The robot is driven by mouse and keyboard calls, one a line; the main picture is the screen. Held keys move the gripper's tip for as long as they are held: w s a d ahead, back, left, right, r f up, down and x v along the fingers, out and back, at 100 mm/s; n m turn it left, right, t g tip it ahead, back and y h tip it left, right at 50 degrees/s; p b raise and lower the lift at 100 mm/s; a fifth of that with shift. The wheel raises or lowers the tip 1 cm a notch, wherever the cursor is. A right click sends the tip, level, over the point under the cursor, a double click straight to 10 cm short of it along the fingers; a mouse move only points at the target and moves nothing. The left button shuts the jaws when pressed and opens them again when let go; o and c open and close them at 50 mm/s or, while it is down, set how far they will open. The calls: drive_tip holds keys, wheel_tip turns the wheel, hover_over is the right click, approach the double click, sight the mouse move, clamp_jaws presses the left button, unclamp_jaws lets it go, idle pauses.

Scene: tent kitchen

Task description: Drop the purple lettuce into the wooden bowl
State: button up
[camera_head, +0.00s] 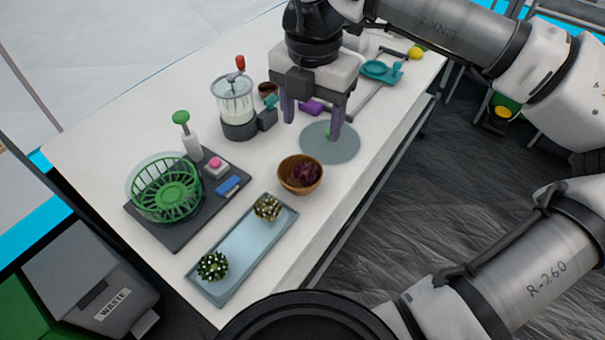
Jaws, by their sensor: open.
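The wooden bowl (293,186) stands upright on the white table, near its front edge. The purple lettuce (308,174) is a dark purple leafy clump inside the bowl, resting towards its right side. My gripper (312,128) points down with its two purple fingers apart. It is behind the bowl in the picture, over or near a grey round mat (345,148), and nothing shows held between the fingers. A small green spot shows by the right fingertip; I cannot tell what it is.
A blue-grey tray (238,252) with two spiky green clumps lies at the front. A green basket (166,190) and a dark board (185,228) are at left. A blender-like jar (236,105) stands behind.

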wheel_tip(320, 180, up, 8)
drive_tip(key=shift+r, duration=0.15)
drive_tip(key=shift+s, duration=0.1)
idle(0.5)
